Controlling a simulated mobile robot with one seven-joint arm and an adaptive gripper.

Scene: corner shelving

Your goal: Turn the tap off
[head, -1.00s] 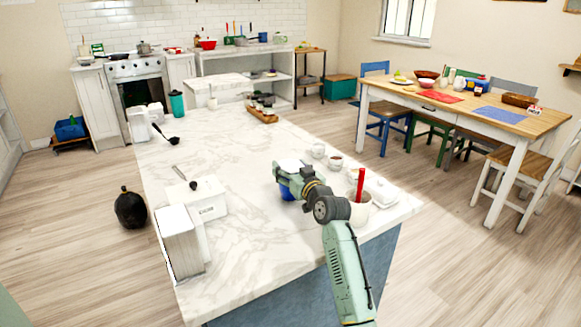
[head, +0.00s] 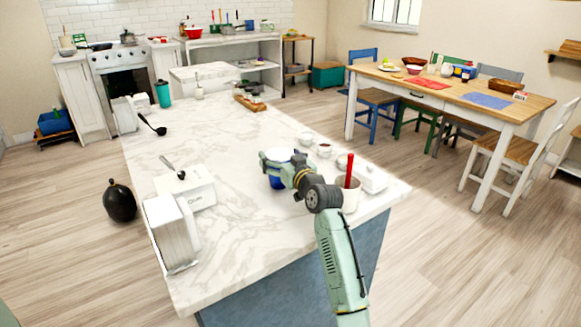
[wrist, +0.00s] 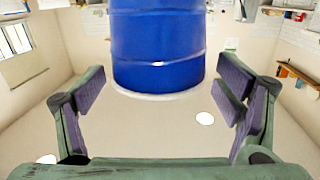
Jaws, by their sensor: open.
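No tap can be made out in either view. My gripper (head: 274,166) is over the near right part of the marble counter, beside a blue container (head: 277,184) with a pale top. In the wrist view my gripper (wrist: 163,85) is open, its purple-padded fingers spread to either side. The blue container (wrist: 158,45) shows beyond and between them, with visible space on both sides. Whether the fingers reach around it I cannot tell.
The marble counter (head: 235,230) also holds a pot with a red-handled tool (head: 348,192), a white lidded dish (head: 372,178), small bowls (head: 324,150) and a white toaster-like box (head: 188,190). The middle is mostly clear. A dining table (head: 440,86) stands at right.

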